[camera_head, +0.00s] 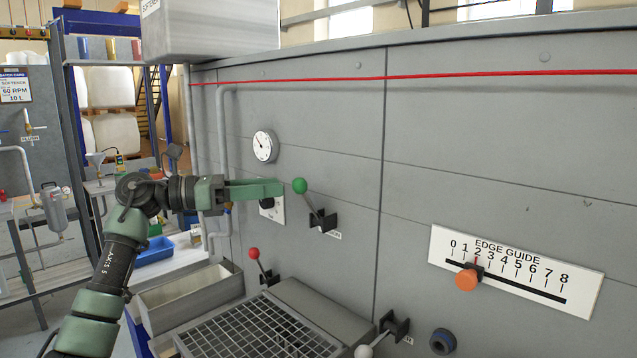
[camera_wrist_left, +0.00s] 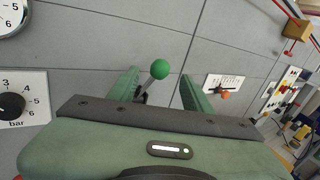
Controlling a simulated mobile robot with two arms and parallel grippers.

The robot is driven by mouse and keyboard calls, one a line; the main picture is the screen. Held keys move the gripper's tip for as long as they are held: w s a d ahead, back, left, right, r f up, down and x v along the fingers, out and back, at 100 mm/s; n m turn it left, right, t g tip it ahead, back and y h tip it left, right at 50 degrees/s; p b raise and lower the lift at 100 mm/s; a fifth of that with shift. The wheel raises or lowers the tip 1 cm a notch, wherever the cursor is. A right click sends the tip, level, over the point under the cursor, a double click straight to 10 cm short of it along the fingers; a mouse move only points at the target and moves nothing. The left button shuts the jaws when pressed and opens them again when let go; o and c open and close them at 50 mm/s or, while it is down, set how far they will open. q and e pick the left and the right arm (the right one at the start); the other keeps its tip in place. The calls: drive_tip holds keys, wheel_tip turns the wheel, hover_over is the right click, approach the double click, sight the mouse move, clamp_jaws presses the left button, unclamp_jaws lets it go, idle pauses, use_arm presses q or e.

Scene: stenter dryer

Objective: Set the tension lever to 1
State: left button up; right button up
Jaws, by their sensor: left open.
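A lever with a green ball knob (camera_head: 300,186) rises from a dark bracket on the grey machine panel; its label is too small to read. A red-knobbed lever (camera_head: 254,254) is lower left and a pale-knobbed lever (camera_head: 364,351) is at the bottom. I cannot tell by label which is the tension lever. My left gripper (camera_head: 279,187) is open, its fingertips just left of the green knob. In the left wrist view the green knob (camera_wrist_left: 160,69) shows between the two fingers, with no visible contact. My right gripper is not in view.
An edge guide scale (camera_head: 515,270) with an orange knob (camera_head: 466,280) is on the right. A round gauge (camera_head: 265,146) is above the gripper. A dial plate (camera_head: 278,211) is partly hidden behind the gripper. A metal grating (camera_head: 260,330) and a grey bin (camera_head: 190,295) are below.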

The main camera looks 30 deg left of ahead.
sight(298, 184)
use_arm(q)
drive_tip(key=p+x, duration=0.2)
drive_tip(key=x, duration=0.3)
drive_tip(key=shift+w+d+r+p, duration=0.15)
drive_tip(key=shift+d+p, duration=0.05)
drive_tip(key=shift+p, duration=0.15)
drive_tip(key=shift+w+d, duration=0.2)
drive_tip(key=shift+d, duration=0.1)
drive_tip(key=shift+w+d, duration=0.1)
clamp_jaws()
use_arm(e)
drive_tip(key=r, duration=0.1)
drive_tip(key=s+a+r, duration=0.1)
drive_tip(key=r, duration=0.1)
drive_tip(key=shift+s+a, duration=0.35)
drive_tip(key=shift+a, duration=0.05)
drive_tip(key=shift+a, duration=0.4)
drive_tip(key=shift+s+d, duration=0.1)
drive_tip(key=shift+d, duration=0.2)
